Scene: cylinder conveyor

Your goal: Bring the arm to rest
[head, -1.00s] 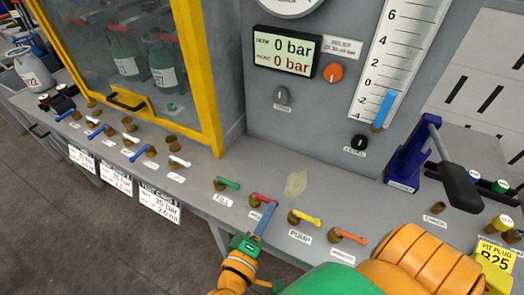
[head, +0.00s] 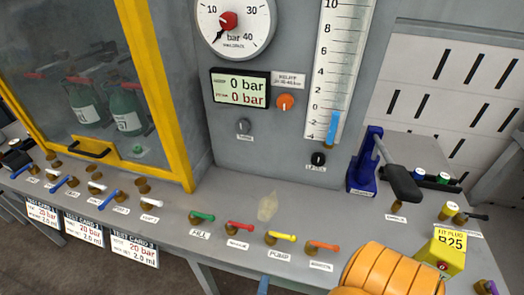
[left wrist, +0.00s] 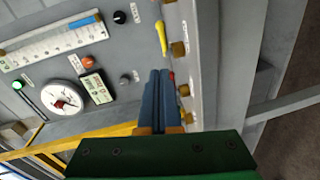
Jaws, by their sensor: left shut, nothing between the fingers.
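My left gripper (left wrist: 157,76) shows in the left wrist view with its two blue fingers together and nothing between them. The fingers lie across the bench panel in that view, beside the row of valves; I cannot tell the exact gap to them. In the head view an orange part of my arm (head: 385,272) fills the bottom right of centre, in front of the bench edge. The gripper itself is not clearly seen there. My right gripper is in neither view.
The grey bench (head: 225,232) carries valves with green (head: 203,217), red (head: 240,226), yellow (head: 281,237) and orange (head: 322,246) handles. A hand pump (head: 372,165) and a yellow block (head: 440,254) stand at right. A yellow-framed cabinet (head: 155,90) stands at left. The display (head: 240,88) reads 0 bar.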

